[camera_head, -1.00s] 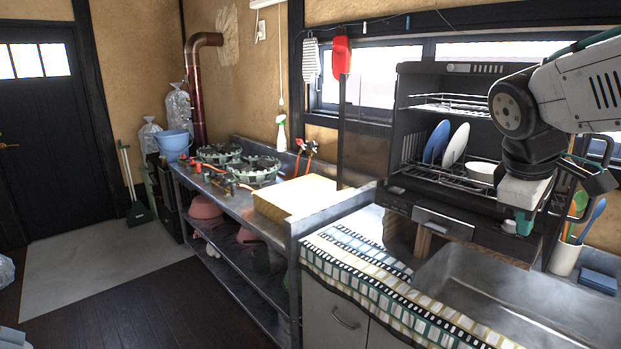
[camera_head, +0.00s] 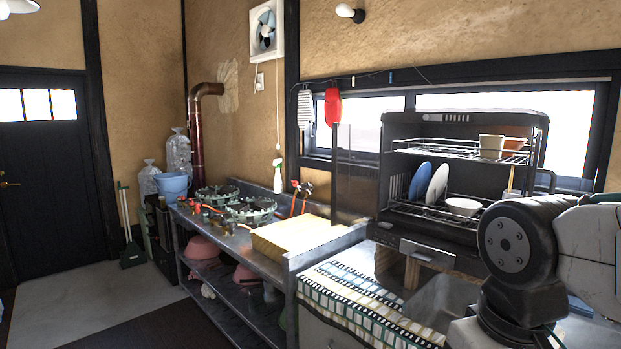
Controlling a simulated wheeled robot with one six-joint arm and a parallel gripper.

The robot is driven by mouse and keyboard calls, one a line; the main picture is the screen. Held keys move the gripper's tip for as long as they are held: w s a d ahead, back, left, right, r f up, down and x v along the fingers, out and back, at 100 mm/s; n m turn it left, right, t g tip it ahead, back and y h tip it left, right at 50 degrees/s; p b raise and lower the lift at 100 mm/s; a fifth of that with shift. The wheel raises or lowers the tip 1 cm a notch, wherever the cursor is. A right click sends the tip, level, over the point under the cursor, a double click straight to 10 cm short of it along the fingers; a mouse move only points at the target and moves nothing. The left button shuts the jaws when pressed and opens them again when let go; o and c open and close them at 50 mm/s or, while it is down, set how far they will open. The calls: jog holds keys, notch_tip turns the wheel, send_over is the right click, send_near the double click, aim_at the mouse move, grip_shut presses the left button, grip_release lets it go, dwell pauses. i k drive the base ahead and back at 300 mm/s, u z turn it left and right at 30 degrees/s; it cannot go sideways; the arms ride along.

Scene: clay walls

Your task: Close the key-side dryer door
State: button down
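The dish dryer (camera_head: 464,119) is a dark cabinet on the counter below the window, its front open to wire racks of dishes. A dark see-through panel (camera_head: 356,170) stands out at its left side and looks like an open door. A darker edge (camera_head: 545,182) shows at its right side, partly behind my arm; I cannot tell if it is a door. I cannot make out which side is the key side.
Plates (camera_head: 436,184), a bowl (camera_head: 463,207) and cups (camera_head: 491,146) sit on the dryer racks. A checked cloth (camera_head: 360,300) covers the counter front.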

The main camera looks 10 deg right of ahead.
aim_at(356, 149)
jog(key=u, duration=0.8)
jog(key=k, duration=1.15)
jog(key=u, duration=0.85)
jog(key=i, duration=1.15)
jog(key=z, duration=0.3)
jog(key=i, duration=1.85)
jog(key=z, duration=0.95)
jog(key=i, duration=0.95)
jog(key=z, duration=1.75)
jog(key=i, duration=0.7)
jog(key=z, duration=1.2)
jog(key=k, duration=0.75)
jog(key=u, duration=0.65)
